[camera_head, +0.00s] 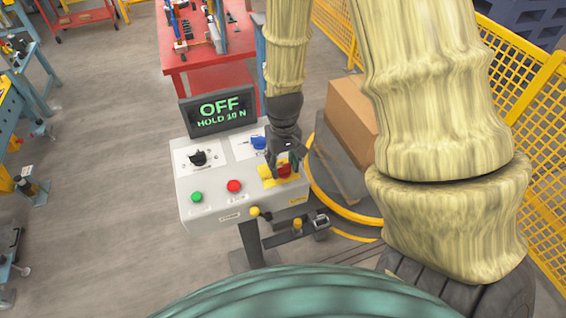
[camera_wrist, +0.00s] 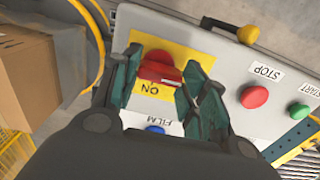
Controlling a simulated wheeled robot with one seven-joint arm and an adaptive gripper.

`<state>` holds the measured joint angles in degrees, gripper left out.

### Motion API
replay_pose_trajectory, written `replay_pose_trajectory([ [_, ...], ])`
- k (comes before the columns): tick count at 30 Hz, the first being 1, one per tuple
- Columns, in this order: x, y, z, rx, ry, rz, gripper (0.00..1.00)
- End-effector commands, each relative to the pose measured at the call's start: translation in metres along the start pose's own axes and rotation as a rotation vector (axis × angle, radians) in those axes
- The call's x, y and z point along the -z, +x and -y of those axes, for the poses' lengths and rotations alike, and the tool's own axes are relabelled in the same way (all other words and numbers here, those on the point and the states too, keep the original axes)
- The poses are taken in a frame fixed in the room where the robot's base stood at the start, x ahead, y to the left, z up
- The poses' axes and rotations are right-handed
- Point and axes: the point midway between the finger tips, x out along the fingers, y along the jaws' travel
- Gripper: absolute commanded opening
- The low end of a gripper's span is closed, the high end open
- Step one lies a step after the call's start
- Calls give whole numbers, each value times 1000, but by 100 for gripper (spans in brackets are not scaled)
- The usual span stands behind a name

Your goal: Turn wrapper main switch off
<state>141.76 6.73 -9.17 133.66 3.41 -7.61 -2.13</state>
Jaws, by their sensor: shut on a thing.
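The main switch is a red rotary handle (camera_head: 284,171) on a yellow plate (camera_head: 266,183) at the right front of the grey control panel (camera_head: 209,211). My gripper (camera_head: 283,160) comes down from above and is shut on the red handle. In the wrist view the red handle (camera_wrist: 158,73) sits between the two fingers (camera_wrist: 155,82), with the word ON on the yellow plate (camera_wrist: 140,100) beside it. The display (camera_head: 219,110) behind the panel reads "OFF" and "HOLD 10 N". The fingers hide part of the handle in the head view.
The panel also bears a black knob (camera_head: 198,158), a blue knob (camera_head: 259,142), a green button (camera_head: 197,197) and a red stop button (camera_head: 234,186). A cardboard box (camera_head: 350,115) stands on the turntable to the right. Yellow fencing (camera_head: 530,100) stands further right.

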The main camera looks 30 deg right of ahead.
Motion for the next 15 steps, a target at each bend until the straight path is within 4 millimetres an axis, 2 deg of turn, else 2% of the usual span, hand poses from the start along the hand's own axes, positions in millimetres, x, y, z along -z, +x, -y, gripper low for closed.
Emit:
replay_pose_trajectory([
  [7,-1,1,0,0,-1,2,20],
  [8,-1,1,0,0,-1,2,47],
  [9,-1,1,0,0,-1,2,55],
  [11,-1,1,0,0,0,2,65],
  [15,0,0,0,0,0,1,65],
])
